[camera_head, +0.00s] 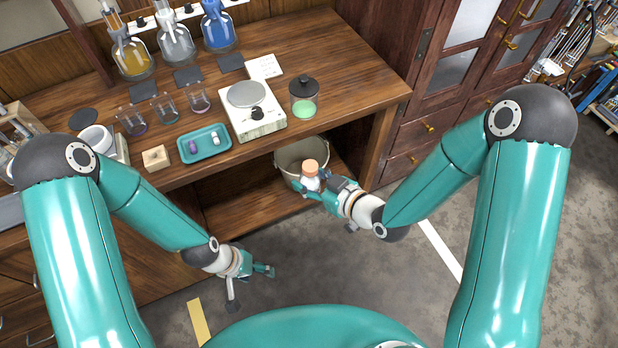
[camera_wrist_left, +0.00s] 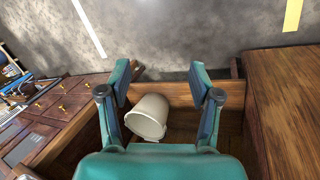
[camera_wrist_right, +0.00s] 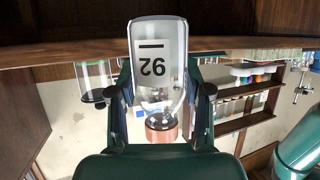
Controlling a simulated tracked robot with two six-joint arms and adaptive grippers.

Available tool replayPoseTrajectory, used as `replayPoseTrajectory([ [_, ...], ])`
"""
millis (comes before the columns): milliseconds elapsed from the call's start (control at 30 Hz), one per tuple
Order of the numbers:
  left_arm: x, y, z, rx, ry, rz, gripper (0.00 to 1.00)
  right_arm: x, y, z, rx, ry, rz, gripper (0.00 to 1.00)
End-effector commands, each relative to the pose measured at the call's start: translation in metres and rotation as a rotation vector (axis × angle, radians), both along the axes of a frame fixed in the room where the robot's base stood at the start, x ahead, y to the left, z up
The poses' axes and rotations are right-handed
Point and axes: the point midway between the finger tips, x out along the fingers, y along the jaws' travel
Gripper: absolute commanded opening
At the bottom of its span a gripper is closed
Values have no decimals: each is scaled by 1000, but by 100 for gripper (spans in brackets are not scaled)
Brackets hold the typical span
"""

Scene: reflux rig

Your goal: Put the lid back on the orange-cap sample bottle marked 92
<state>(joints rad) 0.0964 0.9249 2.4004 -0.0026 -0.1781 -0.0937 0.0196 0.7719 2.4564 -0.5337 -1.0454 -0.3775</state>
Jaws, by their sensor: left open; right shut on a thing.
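The sample bottle (camera_wrist_right: 160,70) is clear with a white label marked 92. My right gripper (camera_wrist_right: 160,92) is shut around its sides. In the head view the bottle (camera_head: 311,183) is roughly upright, held off the bench in front of its edge. An orange cap (camera_head: 310,167) shows at the bottle's top; it also shows at the neck end in the right wrist view (camera_wrist_right: 162,127). It appears to sit on the neck; how tightly I cannot tell. My left gripper (camera_head: 252,283) is open and empty, low in front of the bench; its spread fingers show in the left wrist view (camera_wrist_left: 160,78).
A beige bucket (camera_head: 287,160) stands under the bench, behind the bottle. The floor in front is clear.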

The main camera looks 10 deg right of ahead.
Motion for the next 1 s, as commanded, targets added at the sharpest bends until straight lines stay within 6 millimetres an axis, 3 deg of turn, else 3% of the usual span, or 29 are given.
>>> replayPoseTrajectory([
  [200, -19, 15, -7, 4, 5, 164, 64, 0, 0, 0, 1, -1, 0, 0],
  [667, -20, 17, -7, 5, 1, 184, 64, 4, -5, 2, 0, -3, -25, 0],
  [767, -20, 16, -7, 5, 1, 183, 64, 15, -22, 7, -1, -2, -110, 0],
  [1000, -20, 16, -8, 5, 1, 183, 64, 47, -104, 27, -1, -5, -484, 0],
])
